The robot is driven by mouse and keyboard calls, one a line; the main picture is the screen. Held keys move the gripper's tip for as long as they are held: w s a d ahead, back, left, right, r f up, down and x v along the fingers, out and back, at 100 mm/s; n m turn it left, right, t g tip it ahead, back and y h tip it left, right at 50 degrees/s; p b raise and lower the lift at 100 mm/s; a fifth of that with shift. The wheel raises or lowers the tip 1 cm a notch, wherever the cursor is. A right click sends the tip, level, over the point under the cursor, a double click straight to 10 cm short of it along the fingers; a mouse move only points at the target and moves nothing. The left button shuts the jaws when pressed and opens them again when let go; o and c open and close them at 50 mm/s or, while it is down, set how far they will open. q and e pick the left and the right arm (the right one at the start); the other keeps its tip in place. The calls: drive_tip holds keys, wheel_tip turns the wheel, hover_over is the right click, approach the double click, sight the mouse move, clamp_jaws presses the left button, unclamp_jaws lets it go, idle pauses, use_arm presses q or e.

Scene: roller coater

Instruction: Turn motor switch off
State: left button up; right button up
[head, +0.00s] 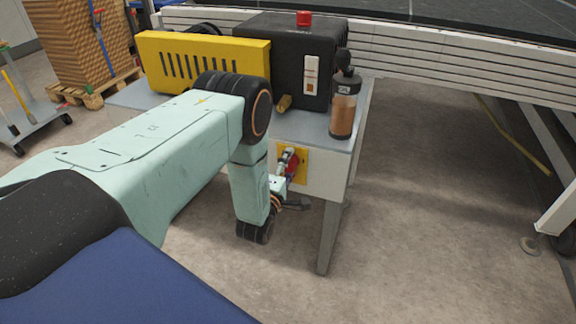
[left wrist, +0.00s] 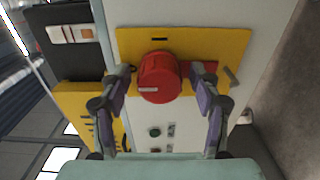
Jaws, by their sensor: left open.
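The motor switch is a red round knob (left wrist: 159,77) on a yellow plate (left wrist: 205,44). A white mark shows on its face. In the head view the knob (head: 292,163) is partly hidden behind my left gripper, and the yellow plate (head: 301,172) is on the front of the machine's table. My left gripper (left wrist: 168,84) is open and in front of the plate, one finger on each side of the knob. The left finger looks closer to the knob than the right one; I cannot tell whether it touches. My right gripper is not in view.
A bottle of brown liquid (head: 343,108) stands at the table's right corner. Small buttons (left wrist: 154,133) are near the plate.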

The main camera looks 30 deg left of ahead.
use_arm(q)
drive_tip(key=v, duration=1.2)
idle(0.3)
